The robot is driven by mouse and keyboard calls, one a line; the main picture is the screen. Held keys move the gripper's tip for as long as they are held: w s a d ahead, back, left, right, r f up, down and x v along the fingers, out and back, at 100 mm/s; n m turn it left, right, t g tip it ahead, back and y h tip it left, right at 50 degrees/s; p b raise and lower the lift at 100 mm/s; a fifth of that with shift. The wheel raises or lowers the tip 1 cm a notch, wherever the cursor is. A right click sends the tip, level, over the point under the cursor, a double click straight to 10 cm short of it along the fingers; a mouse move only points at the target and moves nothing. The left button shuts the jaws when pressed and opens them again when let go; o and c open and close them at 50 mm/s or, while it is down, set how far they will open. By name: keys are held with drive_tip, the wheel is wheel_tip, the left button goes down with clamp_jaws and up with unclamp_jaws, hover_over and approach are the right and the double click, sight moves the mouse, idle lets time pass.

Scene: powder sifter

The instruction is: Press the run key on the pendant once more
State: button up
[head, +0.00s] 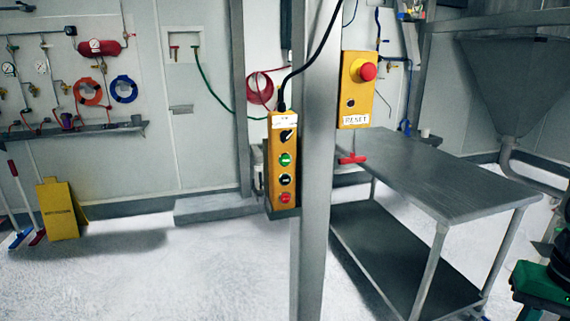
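The yellow pendant (272,180) hangs upright beside the left face of a grey post, with a black cable (312,53) running up from its top. Down its front are a black selector switch (288,135), a green button (285,159), a black button with a pale ring (285,180) and a red button (285,198). Their markings are too small to read, so I cannot confirm which is the run key; the green button stands out as lit or bright. My gripper is not in view, and nothing touches the pendant.
The grey post (315,190) stands just right of the pendant. A yellow box (352,108) labelled RESET, with a red mushroom button (368,72), is on its right side. A steel table (430,180) stands behind on the right. The floor (150,275) at front left is clear.

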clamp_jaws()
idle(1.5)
